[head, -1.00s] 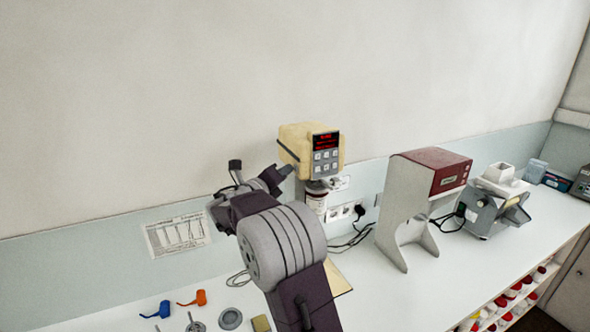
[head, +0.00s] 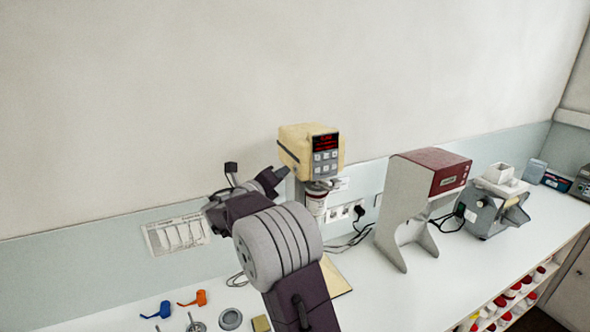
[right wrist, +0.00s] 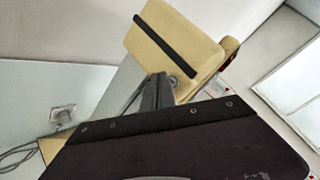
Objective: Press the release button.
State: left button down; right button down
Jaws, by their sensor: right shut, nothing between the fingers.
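The cream mill (head: 301,146) stands by the wall, with a red lit display and several grey keys on its front. It also shows from the side in the right wrist view (right wrist: 165,30), crossed by a dark strap. A small round grey part (right wrist: 173,82) sits low on its casing; I cannot tell whether it is the release button. My right gripper (head: 286,171) is shut and empty, just left of the mill's lower casing. In the right wrist view its fingertips (right wrist: 158,76) overlap the casing's lower edge; contact cannot be told. My left gripper is out of view.
A grey stand with a red top (head: 448,174) and a grey machine (head: 487,212) stand to the right. Blue (head: 163,309) and orange (head: 201,298) handled pieces lie at the front left. Wall sockets (head: 340,212) and cables sit behind the mill.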

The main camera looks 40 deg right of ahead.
jog(key=a, duration=0.1)
jog(key=w+a+p, duration=0.1)
jog(key=a, duration=0.3)
jog(key=shift+w+p, duration=0.25)
jog(key=shift+p, duration=0.15)
jog(key=shift+d, duration=0.15)
dwell(0.5)
